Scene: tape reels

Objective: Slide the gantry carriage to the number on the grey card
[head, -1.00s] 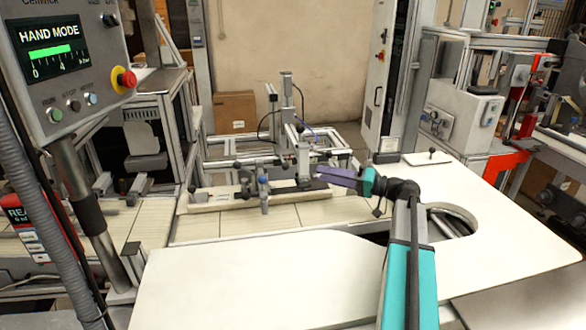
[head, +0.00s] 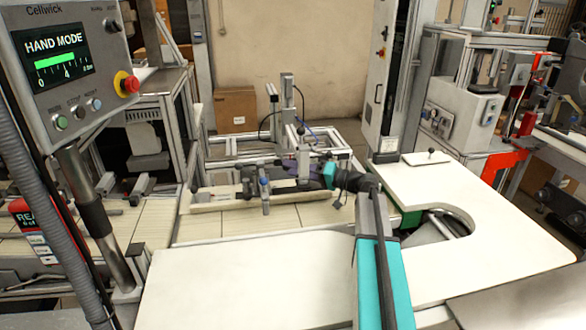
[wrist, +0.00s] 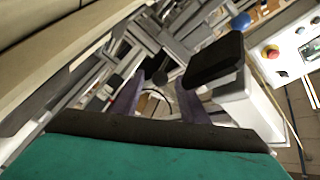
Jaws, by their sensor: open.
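The likely gantry carriage is an upright metal block (head: 303,161) on the pale rail beam (head: 225,198) in the head view. My gripper (head: 300,171) is at this block, with its purple fingers partly lost against it. In the wrist view, my gripper (wrist: 157,100) has its two purple fingers apart. A dark block (wrist: 213,62) stands close beside the right finger, and I cannot tell whether they touch. I see nothing clearly held. I cannot make out a grey card or its number in either view.
A control panel (head: 66,75) at the left shows HAND MODE and a green bar; a red stop button (head: 130,84) is on its edge. A clamp with a blue knob (head: 264,186) stands left of my gripper. A white cut-out table (head: 250,285) fills the front.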

